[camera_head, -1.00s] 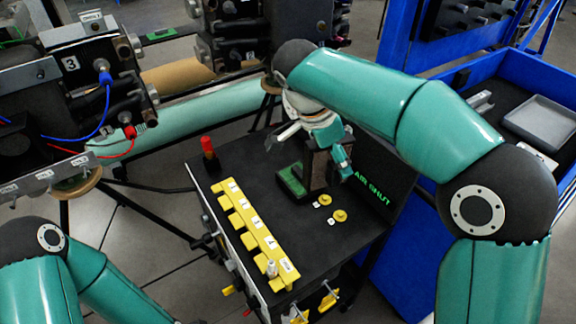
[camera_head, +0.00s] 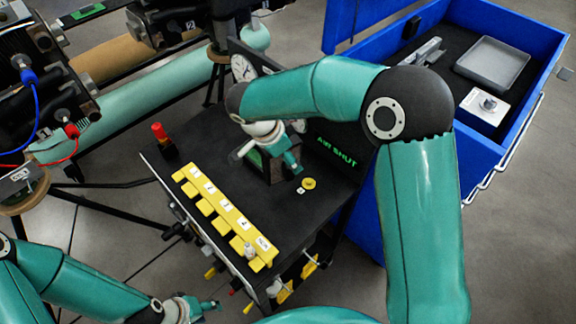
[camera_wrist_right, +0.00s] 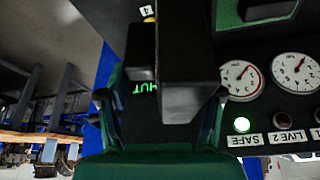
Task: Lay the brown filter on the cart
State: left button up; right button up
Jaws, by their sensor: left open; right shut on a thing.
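No thing is clearly recognisable as the brown filter. A tan-brown cylinder (camera_head: 112,57) lies behind the long pale green pipe at upper left. The blue cart (camera_head: 468,155) stands at right with an open, dark-floored top. My right gripper (camera_head: 284,160) is over the black bench, beside the AIR SHUT panel. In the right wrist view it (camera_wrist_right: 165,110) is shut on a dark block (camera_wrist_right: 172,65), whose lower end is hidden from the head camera. My left gripper (camera_head: 212,304) is open and empty at the bottom edge, in front of the bench.
The black bench (camera_head: 235,160) carries a yellow numbered rack (camera_head: 222,215), a red-topped post (camera_head: 160,134) and a small yellow knob (camera_head: 309,183). Gauges (camera_wrist_right: 240,78) stand close to my right gripper. The cart holds a grey tray (camera_head: 492,63) and a pale plate (camera_head: 485,106).

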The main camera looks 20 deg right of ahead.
notch_tip(320, 180, down, 4)
jog(key=shift+f+p, duration=0.2)
jog(key=shift+p, duration=0.2)
jog(key=shift+f, duration=0.5)
jog(key=o, duration=1.3)
jog(key=b+v, duration=0.1)
jog(key=v, duration=1.1)
jog(key=shift+r+b, duration=0.1)
jog(key=shift+b, duration=0.3)
